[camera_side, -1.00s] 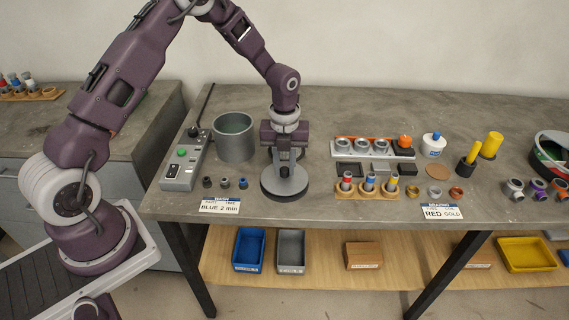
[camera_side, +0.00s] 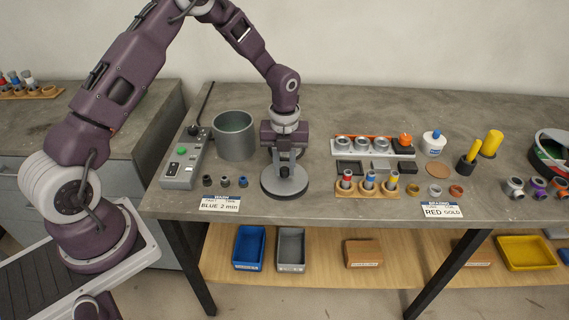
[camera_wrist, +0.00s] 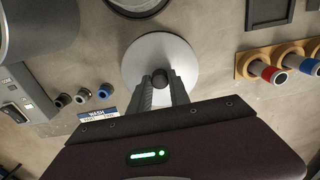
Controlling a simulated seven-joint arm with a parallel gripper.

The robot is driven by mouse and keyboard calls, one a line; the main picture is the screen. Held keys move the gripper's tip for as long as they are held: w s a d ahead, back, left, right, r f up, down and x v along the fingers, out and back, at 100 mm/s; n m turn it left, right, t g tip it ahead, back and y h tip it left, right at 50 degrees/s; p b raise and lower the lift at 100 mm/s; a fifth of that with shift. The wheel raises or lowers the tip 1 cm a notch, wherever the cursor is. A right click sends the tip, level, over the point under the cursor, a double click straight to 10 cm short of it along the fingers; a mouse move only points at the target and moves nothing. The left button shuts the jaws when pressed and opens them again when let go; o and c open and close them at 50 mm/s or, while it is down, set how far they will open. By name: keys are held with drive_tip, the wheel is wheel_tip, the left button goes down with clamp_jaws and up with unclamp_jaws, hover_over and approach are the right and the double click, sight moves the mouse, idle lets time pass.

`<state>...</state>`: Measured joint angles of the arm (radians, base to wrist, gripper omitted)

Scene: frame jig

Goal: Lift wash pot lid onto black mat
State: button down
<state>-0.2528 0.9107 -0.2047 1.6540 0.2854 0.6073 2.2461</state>
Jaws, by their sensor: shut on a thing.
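The wash pot lid (camera_side: 284,184) is a grey disc with a dark knob. It is at the bench surface, to the right of and in front of the open grey wash pot (camera_side: 233,136). My gripper (camera_side: 285,169) points down over it and is shut on the lid's knob. In the wrist view the fingers (camera_wrist: 161,88) close around the dark knob at the centre of the pale lid (camera_wrist: 160,52). The pot's side shows at the upper left (camera_wrist: 30,25). The black mat is hidden, probably beneath the lid; I cannot tell whether they touch.
A control box (camera_side: 182,163) stands left of the pot. Several small dark fittings (camera_side: 225,181) and a wash label (camera_side: 220,203) lie in front. A wooden rack (camera_side: 367,188) with coloured fittings and an empty dark tray (camera_side: 349,167) are to the right.

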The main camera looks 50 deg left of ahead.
drive_tip(key=shift+f, duration=0.15)
drive_tip(key=c, duration=1)
unclamp_jaws()
drive_tip(key=shift+r, duration=0.75)
drive_tip(key=shift+r, duration=3.5)
